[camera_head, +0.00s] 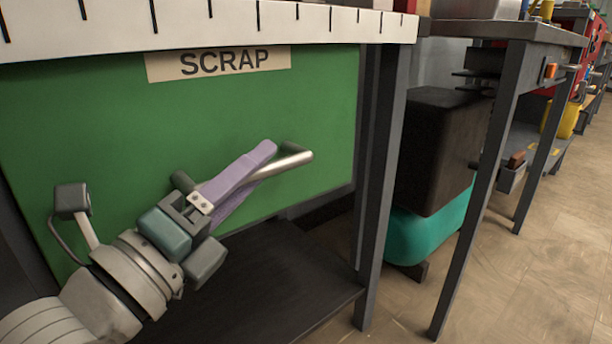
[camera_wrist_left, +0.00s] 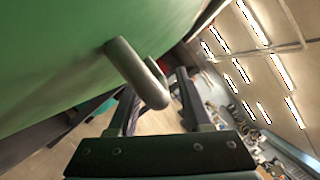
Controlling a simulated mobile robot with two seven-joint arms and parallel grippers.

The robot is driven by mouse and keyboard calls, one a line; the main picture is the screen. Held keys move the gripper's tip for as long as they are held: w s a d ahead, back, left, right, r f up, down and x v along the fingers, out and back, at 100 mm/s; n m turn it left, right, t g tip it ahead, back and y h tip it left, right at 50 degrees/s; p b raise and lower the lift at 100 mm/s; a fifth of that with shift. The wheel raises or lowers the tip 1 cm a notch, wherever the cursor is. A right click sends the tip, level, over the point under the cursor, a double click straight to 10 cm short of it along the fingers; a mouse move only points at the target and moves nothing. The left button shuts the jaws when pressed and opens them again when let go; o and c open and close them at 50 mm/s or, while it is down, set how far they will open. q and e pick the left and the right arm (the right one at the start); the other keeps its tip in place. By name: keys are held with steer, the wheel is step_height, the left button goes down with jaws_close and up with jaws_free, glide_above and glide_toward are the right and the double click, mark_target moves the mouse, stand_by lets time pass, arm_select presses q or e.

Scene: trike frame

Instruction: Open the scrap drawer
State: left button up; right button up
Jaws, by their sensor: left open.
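The scrap drawer has a green front (camera_head: 100,120) under a label reading SCRAP (camera_head: 222,63). It appears closed. A grey metal bar handle (camera_head: 296,159) sticks out from the front. My left gripper (camera_head: 262,160) is open at the handle, its purple fingers alongside the bar and hiding part of it. In the left wrist view the handle (camera_wrist_left: 138,74) shows between the two fingers of the left gripper (camera_wrist_left: 156,80), against the green front. I cannot tell if the fingers touch it. My right gripper is not in view.
The white bench edge (camera_head: 330,25) with black marks runs above the drawer. A dark table leg (camera_head: 383,180) stands just right of it. A dark shelf (camera_head: 270,285) lies below. Further right are a black box (camera_head: 435,150) over a teal container (camera_head: 425,235), another table leg and open floor (camera_head: 540,270).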

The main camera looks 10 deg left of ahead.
arm_select(q)
jaws_close()
stand_by(0.4)
stand_by(1.0)
